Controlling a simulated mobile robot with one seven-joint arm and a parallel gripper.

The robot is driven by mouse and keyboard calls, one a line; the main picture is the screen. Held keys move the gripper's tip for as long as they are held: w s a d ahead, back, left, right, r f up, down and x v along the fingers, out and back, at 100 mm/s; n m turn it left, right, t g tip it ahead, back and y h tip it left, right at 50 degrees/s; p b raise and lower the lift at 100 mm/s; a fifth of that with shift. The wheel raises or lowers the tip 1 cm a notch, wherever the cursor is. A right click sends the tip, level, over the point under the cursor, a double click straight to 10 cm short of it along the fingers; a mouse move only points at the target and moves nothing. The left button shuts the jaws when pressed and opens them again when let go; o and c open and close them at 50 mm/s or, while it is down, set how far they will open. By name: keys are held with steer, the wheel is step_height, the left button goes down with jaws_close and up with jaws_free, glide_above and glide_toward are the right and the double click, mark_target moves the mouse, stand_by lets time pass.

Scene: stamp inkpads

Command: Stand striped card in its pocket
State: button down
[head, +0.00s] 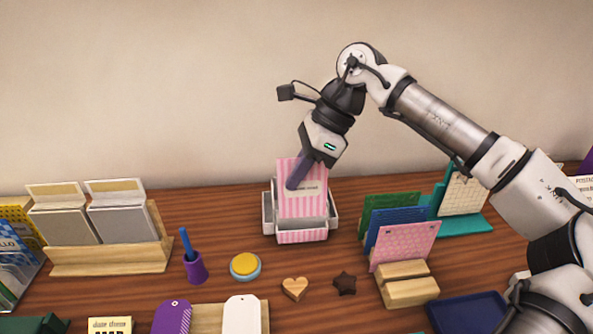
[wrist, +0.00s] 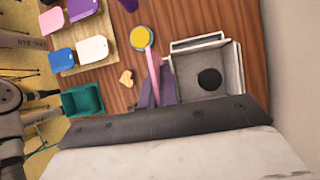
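The pink-and-white striped card (head: 314,200) stands roughly upright at the grey-white holder (head: 268,216) in the head view. My gripper (head: 298,180) comes down from the upper right and is shut on the card's upper part, one purple finger in front of its face. In the wrist view the card (wrist: 151,68) shows nearly edge-on between my fingers (wrist: 155,92), beside the box-like holder (wrist: 234,68), which has a dark round spot inside. A striped panel shows low on the holder's front. I cannot tell how far the card's lower edge sits inside the pocket.
A wooden rack with grey cards (head: 110,256) stands left. Blue, green and pink cards in a wooden stand (head: 409,290) are at right. A yellow inkpad (head: 245,266), a purple pen cup (head: 195,268), a wooden heart (head: 295,289) and a dark star (head: 344,283) lie in front.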

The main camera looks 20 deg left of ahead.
mark_target(296, 196)
steer(key=shift+f+b, duration=1.65)
steer(key=shift+f, duration=1)
steer(key=c, duration=1.6)
jaws_free()
steer(key=shift+r, duration=0.1)
steer(key=shift+r+p, duration=2.2)
steer(key=shift+r, duration=0.75)
